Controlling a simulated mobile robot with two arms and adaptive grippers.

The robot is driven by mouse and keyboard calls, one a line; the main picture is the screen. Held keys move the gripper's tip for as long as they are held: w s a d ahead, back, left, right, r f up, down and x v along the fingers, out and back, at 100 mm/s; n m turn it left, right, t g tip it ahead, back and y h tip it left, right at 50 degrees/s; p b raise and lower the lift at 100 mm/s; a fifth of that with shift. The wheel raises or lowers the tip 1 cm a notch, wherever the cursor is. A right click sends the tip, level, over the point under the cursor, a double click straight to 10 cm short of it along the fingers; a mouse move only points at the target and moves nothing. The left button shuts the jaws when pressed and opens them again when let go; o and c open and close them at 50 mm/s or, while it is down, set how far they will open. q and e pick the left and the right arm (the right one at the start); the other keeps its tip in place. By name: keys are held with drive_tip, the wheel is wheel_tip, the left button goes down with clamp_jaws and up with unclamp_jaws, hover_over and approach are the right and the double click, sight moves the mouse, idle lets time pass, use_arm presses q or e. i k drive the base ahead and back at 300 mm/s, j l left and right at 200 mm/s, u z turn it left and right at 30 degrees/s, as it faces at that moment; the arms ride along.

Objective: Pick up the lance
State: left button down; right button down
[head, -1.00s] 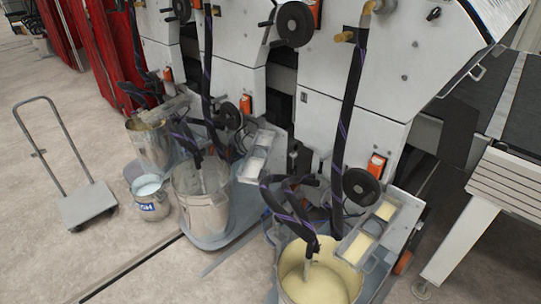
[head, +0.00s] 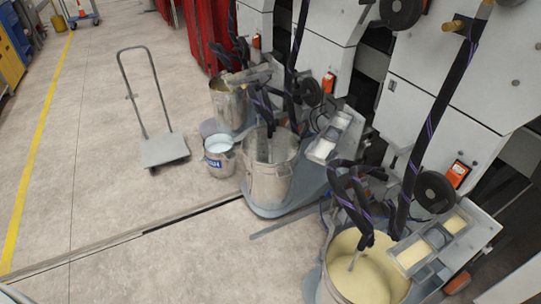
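A thin grey metal lance (head: 353,263) stands in a large pot of cream-coloured liquid (head: 372,281) at the lower right of the head view. A black hose with purple stripes (head: 349,200) runs down to its upper end. Another metal tube (head: 270,147) hangs from a similar hose into the middle metal pot (head: 268,184). I cannot tell which of these the task means. Neither of my grippers is in view.
A grey platform trolley (head: 164,149) stands on the open floor at left. A small bucket (head: 219,160) stands beside the middle pot. White machine cabinets (head: 437,100) line the right. Red curtains (head: 203,35) hang at the back. The left floor is mostly clear.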

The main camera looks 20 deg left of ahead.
sight(269, 138)
drive_tip(key=i+j, duration=0.45)
drive_tip(key=j, duration=0.2)
drive_tip(key=i+j+u, duration=0.1)
drive_tip(key=i+j, duration=0.4)
drive_tip(key=j, duration=0.15)
